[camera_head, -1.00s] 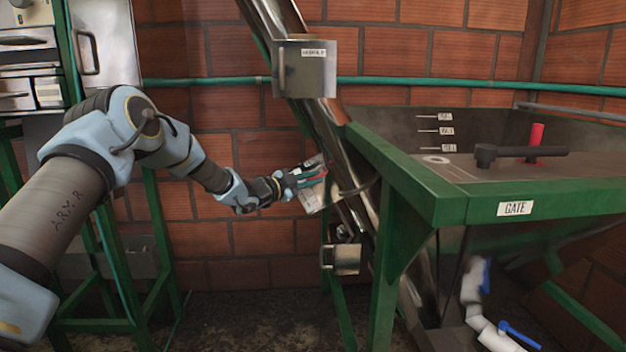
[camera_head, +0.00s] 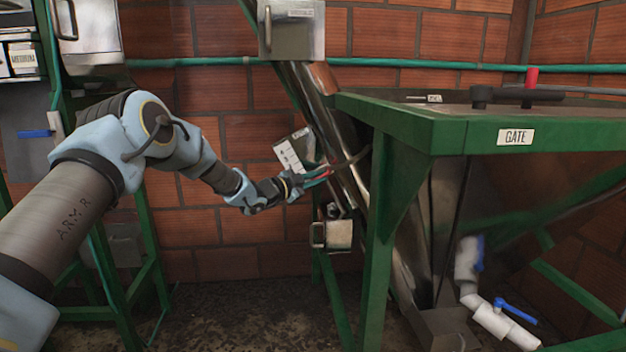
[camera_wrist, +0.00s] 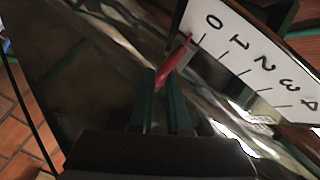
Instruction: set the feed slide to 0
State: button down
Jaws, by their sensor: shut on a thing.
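The feed slide's white scale plate (camera_wrist: 250,62) fills the upper right of the wrist view, with 0 to 4 and tick lines. In the head view the plate (camera_head: 290,155) stands beside the sloping metal tube, above and left of my fingertips. A red handle (camera_wrist: 172,68) lies between the green fingers of my gripper (camera_wrist: 162,84), which is shut on it. The handle's far end is at the plate's edge, close to the 0 tick. Its exact alignment with that tick is hard to tell. In the head view my gripper (camera_head: 318,176) is at the tube's left side.
The sloping metal tube (camera_head: 350,190) runs down past my gripper. A metal box with a handle (camera_head: 332,236) is just below. The green hopper frame labelled GATE (camera_head: 420,120) stands to the right. A brick wall (camera_head: 235,150) is behind. Open floor shows below.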

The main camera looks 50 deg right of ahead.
jog(key=shift+s+f, duration=0.15)
jog(key=shift+f, duration=0.15)
jog(key=c, duration=0.9)
grip_release()
jog(key=shift+r, duration=0.1)
jog(key=w+a, duration=0.1)
jog(key=a, duration=0.9)
jog(key=shift+a+b, duration=0.35)
jog(key=shift+b, duration=0.05)
